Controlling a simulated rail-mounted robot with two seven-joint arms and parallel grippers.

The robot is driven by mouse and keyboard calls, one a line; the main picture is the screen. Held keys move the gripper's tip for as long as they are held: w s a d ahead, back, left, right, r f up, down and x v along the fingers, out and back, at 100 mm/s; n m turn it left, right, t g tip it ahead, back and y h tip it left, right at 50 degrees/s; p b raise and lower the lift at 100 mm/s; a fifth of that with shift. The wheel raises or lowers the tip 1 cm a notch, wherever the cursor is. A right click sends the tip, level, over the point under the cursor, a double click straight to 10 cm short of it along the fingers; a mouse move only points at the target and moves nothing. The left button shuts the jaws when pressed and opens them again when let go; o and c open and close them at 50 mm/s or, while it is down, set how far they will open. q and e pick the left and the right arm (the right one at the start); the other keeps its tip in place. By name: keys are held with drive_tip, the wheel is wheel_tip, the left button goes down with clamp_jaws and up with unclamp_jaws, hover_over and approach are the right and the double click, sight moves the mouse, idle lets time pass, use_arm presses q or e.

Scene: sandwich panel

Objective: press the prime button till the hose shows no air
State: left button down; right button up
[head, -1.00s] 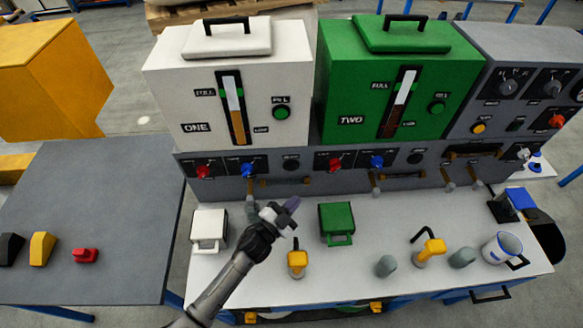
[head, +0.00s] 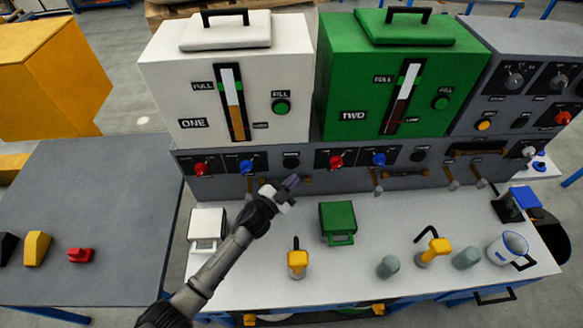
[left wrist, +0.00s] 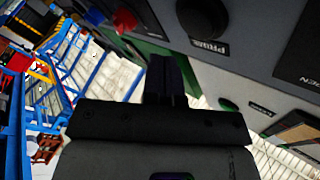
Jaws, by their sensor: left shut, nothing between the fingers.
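My left gripper (head: 290,183) is shut and empty, just in front of the grey panel. Above its tips is a round black button (head: 291,161) under the white tank; they look apart. In the left wrist view, the shut fingers (left wrist: 165,80) point toward the panel, and a large black round button (left wrist: 203,18) sits above them over a label reading PRIME. A second black button (head: 417,156) is under the green tank. A brownish horizontal tube (head: 405,174), perhaps a hose, runs below that one; a similar one is partly behind my gripper. Air inside cannot be made out. My right gripper is not in view.
Red and blue knobs (head: 247,166) line the panel near the buttons. The white tank (head: 170,100) and green tank (head: 340,110) stand above.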

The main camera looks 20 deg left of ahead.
use_arm(q)
drive_tip(key=shift+w+a, duration=0.2)
drive_tip(key=shift+w, duration=0.25)
drive_tip(key=shift+w+a, duration=0.2)
drive_tip(key=shift+w, duration=0.25)
drive_tip(key=shift+w+a+b, duration=0.1)
drive_tip(key=shift+w+b, duration=0.1)
drive_tip(key=shift+b, duration=0.15)
idle(1.3)
drive_tip(key=shift+w+a, duration=0.1)
drive_tip(key=shift+w, duration=0.1)
drive_tip(key=shift+w+a, duration=0.2)
drive_tip(key=shift+w, duration=0.15)
idle(0.9)
drive_tip(key=shift+s+d, duration=0.1)
drive_tip(key=shift+s, duration=0.05)
drive_tip(key=shift+s+d+p, duration=0.25)
drive_tip(key=shift+s+p, duration=0.05)
drive_tip(key=shift+s, duration=0.3)
idle(0.3)
